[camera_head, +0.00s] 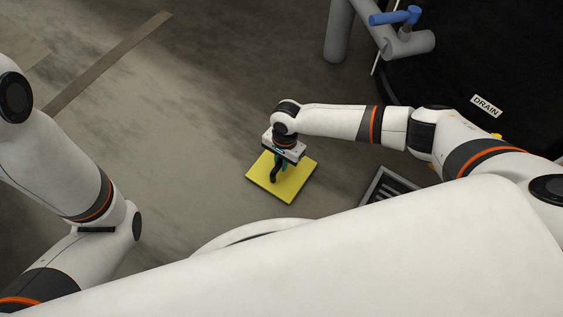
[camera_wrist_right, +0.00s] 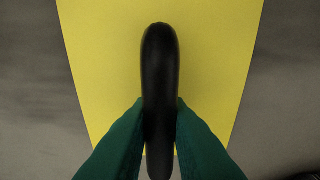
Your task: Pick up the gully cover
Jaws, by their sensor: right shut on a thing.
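The gully cover (camera_head: 297,184) is a square yellow plate with a black handle standing up from its middle. It lies near the centre of the head view, and I cannot tell whether it touches the floor. My right gripper (camera_head: 279,165) is above it, with its green fingers shut on the black handle. In the right wrist view the yellow plate (camera_wrist_right: 215,60) fills the middle, and the handle (camera_wrist_right: 160,75) runs between the two fingers of the right gripper (camera_wrist_right: 160,130). My left arm is at the left of the head view, but its gripper is not visible.
A grey-framed floor grate (camera_head: 381,179) lies right of the cover, partly hidden by my body. A dark round tank with a DRAIN label (camera_head: 486,106) and a grey pipe with a blue valve handle (camera_head: 396,17) stand at the upper right. The floor to the left is clear.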

